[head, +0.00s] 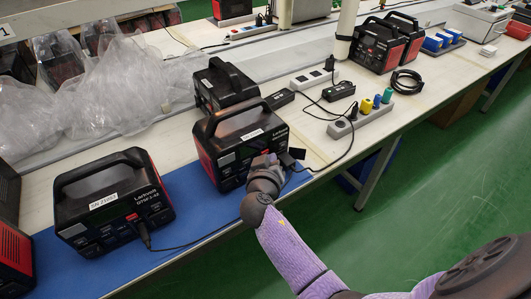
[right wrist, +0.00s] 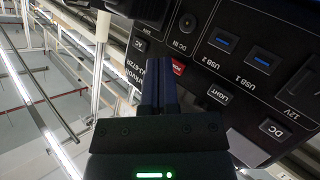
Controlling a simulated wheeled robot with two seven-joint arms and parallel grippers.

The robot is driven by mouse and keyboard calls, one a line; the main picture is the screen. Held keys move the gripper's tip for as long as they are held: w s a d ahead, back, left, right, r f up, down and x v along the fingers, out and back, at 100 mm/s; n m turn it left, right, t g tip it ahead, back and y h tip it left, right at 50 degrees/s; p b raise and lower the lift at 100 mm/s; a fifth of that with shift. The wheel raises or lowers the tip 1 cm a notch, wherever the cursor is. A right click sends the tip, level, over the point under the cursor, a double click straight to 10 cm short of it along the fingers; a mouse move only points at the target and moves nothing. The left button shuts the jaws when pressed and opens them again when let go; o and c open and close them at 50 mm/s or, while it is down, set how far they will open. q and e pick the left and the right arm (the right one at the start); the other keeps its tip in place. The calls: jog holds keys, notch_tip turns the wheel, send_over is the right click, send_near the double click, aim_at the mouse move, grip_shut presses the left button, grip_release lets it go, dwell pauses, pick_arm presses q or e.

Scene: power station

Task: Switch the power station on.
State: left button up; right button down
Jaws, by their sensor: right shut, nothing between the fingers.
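The black and red power station (head: 225,132) stands on the blue mat in the middle of the table, with its handle on top. My right gripper (head: 272,160) is at its front panel, with shut, empty fingers. In the right wrist view the dark fingertips (right wrist: 160,62) lie just left of the red power button (right wrist: 178,67). I cannot tell whether they touch the panel or the button. The panel (right wrist: 235,25) also shows a DC IN socket, USB ports, a LIGHT button (right wrist: 220,94), a DC button (right wrist: 274,129) and an AC button (right wrist: 139,44). My left gripper is not in view.
Another power station (head: 112,200) with a plugged cable stands on the blue mat (head: 185,255) at left. A third (head: 224,84) stands close behind. A power strip (head: 360,119) with coloured plugs and black adapters lie to the right. Plastic wrap (head: 95,90) fills the back left.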

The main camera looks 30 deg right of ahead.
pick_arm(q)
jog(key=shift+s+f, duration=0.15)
pick_arm(e)
jog(key=shift+w, duration=0.2)
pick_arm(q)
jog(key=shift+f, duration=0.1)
pick_arm(e)
jog(key=shift+w, duration=0.15)
jog(key=shift+s+r, duration=0.1)
jog(key=shift+s, duration=0.9)
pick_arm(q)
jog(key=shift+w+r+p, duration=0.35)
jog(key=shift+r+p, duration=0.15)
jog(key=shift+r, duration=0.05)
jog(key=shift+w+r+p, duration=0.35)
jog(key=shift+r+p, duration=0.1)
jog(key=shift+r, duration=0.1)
pick_arm(e)
jog(key=s, duration=0.5)
jog(key=shift+s+d, duration=0.3)
jog(key=shift+s, duration=0.05)
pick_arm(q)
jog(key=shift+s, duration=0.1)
